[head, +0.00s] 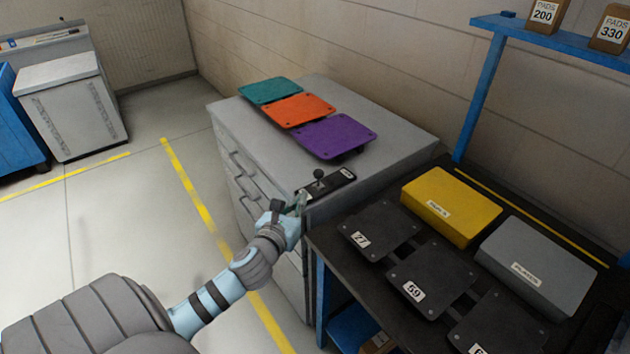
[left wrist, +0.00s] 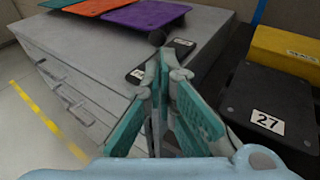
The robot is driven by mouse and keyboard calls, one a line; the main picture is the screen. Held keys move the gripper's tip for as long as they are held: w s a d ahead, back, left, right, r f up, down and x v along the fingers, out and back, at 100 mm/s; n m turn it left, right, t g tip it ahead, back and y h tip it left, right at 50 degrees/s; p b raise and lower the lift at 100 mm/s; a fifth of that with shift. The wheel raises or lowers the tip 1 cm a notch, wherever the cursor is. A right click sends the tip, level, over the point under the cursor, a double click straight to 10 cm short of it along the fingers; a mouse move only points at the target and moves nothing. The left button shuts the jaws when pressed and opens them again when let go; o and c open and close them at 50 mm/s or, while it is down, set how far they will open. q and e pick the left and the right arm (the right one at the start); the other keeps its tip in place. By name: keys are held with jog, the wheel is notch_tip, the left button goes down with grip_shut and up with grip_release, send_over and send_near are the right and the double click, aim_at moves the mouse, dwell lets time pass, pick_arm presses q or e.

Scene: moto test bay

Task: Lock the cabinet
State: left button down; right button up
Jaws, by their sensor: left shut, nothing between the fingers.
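The grey cabinet (head: 385,128) has a column of drawers with bar handles on its left-facing side; the drawers look shut. On its top, near the front right corner, a black plate (head: 341,180) with small labels carries a short lever with a dark ball knob (head: 319,174). The knob also shows in the left wrist view (left wrist: 157,38), just beyond my fingertips. My left gripper (head: 301,199) is shut and empty, close to the front edge of the plate. Whether it touches the lever or plate I cannot tell. The fingers (left wrist: 164,62) partly hide the plate. My right gripper is out of view.
Teal, orange and purple pads (head: 336,136) lie on the cabinet top. A dark bench (head: 325,235) to the right holds numbered black plates (head: 378,230), a yellow box (head: 452,206) and a grey box (head: 537,266). The floor left of the cabinet is clear.

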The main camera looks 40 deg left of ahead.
aim_at(318, 177)
pick_arm(q)
jog(key=b+x, duration=0.1)
jog(key=x, duration=1)
jog(key=shift+f, duration=0.15)
